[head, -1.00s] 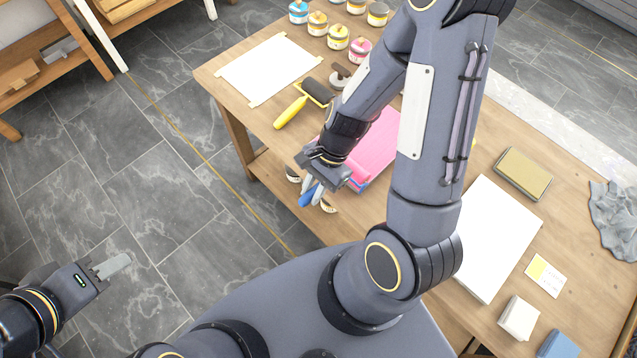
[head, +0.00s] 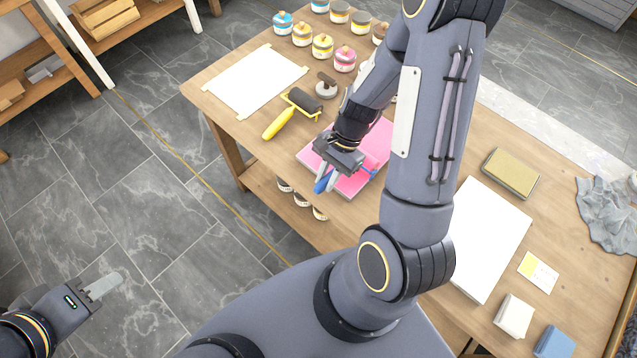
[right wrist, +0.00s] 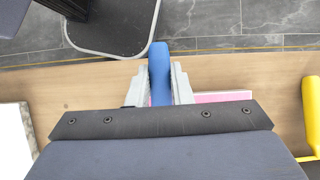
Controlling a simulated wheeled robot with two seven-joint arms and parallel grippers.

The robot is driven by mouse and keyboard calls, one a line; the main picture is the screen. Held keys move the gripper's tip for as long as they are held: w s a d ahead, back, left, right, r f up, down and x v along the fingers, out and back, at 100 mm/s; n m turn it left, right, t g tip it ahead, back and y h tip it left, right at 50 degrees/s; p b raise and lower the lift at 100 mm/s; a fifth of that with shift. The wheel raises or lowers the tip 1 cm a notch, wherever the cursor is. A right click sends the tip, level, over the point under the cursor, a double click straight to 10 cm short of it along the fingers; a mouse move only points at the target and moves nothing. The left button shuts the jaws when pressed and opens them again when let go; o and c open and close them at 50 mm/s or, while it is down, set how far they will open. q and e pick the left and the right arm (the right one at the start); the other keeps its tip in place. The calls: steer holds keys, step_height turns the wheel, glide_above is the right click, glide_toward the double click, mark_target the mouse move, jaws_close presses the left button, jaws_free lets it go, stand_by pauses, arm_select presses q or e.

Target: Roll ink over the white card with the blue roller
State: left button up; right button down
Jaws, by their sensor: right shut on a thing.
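The white card (head: 256,81) lies flat at the far left of the table, taped at its corners. My right gripper (head: 329,180) is shut on the blue handle of the blue roller (head: 322,185), over the near edge of the pink ink slab (head: 343,186). In the right wrist view the blue handle (right wrist: 159,70) sits between both fingers (right wrist: 159,88). The roller's head is mostly hidden by my gripper and arm; a bit of blue frame shows at its right. My left gripper (head: 104,287) is out over the floor at the left, apart from everything; its finger gap does not show.
A yellow-handled black roller (head: 278,123) lies between card and slab. Several ink jars (head: 322,46) stand along the back. A stack of white paper (head: 491,238), a tan block (head: 511,172) and a grey cloth (head: 605,216) are at the right.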

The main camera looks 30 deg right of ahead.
steer(key=shift+w+d, duration=0.35)
steer(key=shift+d, duration=0.9)
steer(key=shift+w+d, duration=0.35)
steer(key=shift+d, duration=0.9)
steer(key=shift+w+d, duration=0.35)
steer(key=shift+d, duration=0.9)
steer(key=shift+w+d+b, duration=0.1)
steer(key=shift+w+d, duration=0.25)
steer(key=shift+d, duration=0.95)
steer(key=shift+w+d+b, duration=0.1)
steer(key=shift+w+d, duration=0.3)
steer(key=shift+d, duration=0.85)
steer(key=shift+w+d+b, duration=0.1)
steer(key=shift+w+d, duration=0.25)
steer(key=shift+d, duration=0.95)
